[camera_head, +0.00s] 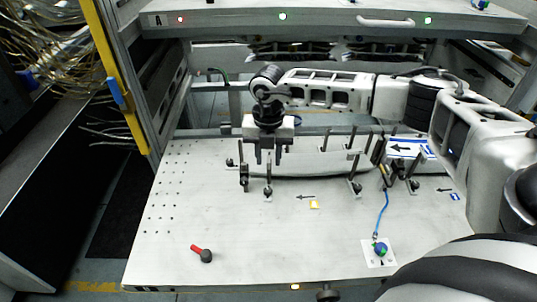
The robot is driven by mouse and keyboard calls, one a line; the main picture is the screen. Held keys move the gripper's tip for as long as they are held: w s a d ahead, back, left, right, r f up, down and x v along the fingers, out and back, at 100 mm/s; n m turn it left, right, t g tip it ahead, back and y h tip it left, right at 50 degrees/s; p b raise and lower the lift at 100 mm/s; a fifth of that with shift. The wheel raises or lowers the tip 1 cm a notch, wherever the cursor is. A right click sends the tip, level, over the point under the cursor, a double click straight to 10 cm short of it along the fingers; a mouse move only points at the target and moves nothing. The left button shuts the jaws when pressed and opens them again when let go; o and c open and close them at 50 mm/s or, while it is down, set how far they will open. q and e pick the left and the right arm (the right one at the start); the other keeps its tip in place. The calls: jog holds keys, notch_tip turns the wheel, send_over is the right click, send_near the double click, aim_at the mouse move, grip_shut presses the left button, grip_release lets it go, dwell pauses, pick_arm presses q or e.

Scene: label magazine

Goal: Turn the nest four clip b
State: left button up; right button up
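My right gripper (269,158) points down over the left part of the pale work board. Its two fingers show apart with a gap between them, and I see nothing held in it. Small dark upright clips stand on the board just below and left of it, one clip (243,178) at the left and another clip (267,188) nearly under the fingers. More dark clips (354,182) stand in the middle and at the right. I cannot tell which of them is nest four clip b, nor whether the fingers touch any clip. My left gripper is not in view.
A red-handled knob (202,254) lies at front left. A blue cable (384,215) runs to a blue-green part on a white plate (379,252). A shelf (330,20) with lamps hangs behind. A yellow post (115,75) stands left.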

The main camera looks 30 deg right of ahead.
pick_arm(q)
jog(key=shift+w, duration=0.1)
pick_arm(e)
jog(key=shift+f, duration=0.4)
grip_shut()
